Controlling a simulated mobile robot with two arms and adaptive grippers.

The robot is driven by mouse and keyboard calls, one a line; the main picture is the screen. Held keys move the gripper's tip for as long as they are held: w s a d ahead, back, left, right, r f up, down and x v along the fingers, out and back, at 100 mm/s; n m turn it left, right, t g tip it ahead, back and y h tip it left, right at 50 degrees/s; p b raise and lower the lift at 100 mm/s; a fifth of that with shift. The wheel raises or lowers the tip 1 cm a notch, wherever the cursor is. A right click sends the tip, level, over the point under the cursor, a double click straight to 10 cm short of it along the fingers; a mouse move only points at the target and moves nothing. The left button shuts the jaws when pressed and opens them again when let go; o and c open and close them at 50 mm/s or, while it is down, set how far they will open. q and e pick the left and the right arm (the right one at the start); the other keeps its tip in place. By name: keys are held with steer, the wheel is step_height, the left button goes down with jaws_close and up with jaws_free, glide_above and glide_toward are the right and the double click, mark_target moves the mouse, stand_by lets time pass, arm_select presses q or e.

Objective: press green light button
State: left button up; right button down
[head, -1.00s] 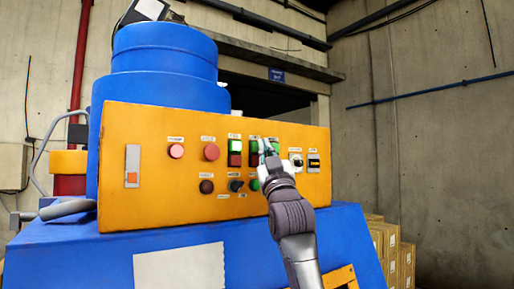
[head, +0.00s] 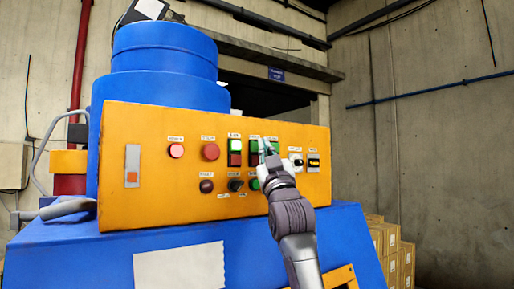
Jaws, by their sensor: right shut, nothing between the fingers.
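The orange control panel (head: 150,205) faces me with rows of buttons. In its top row a bright, pale-topped green button (head: 235,145) sits above a red one. To its right is a darker green button (head: 254,146) above another red one. A round green button (head: 254,184) sits in the lower row. My right gripper (head: 266,150) is shut and empty, in front of the panel just right of the darker green button. It partly hides the green button behind it. I cannot tell whether its tips touch the panel. My left gripper is not in view.
Two round red buttons (head: 211,152) and a switch plate (head: 132,166) are on the panel's left part. Black knobs (head: 313,162) are at its right. The blue machine (head: 80,255) holds the panel. Cardboard boxes (head: 390,245) stand at the right by the concrete wall.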

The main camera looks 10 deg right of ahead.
steer(key=shift+w, duration=0.15)
steer(key=shift+w+a, duration=0.15)
steer(key=shift+w, duration=0.1)
steer(key=shift+w+a, duration=0.15)
steer(key=shift+w, duration=0.3)
stand_by(1.0)
steer(key=shift+s, duration=0.1)
steer(key=shift+s+d+b, duration=0.3)
steer(key=shift+s+b, duration=0.4)
steer(key=shift+b, duration=0.05)
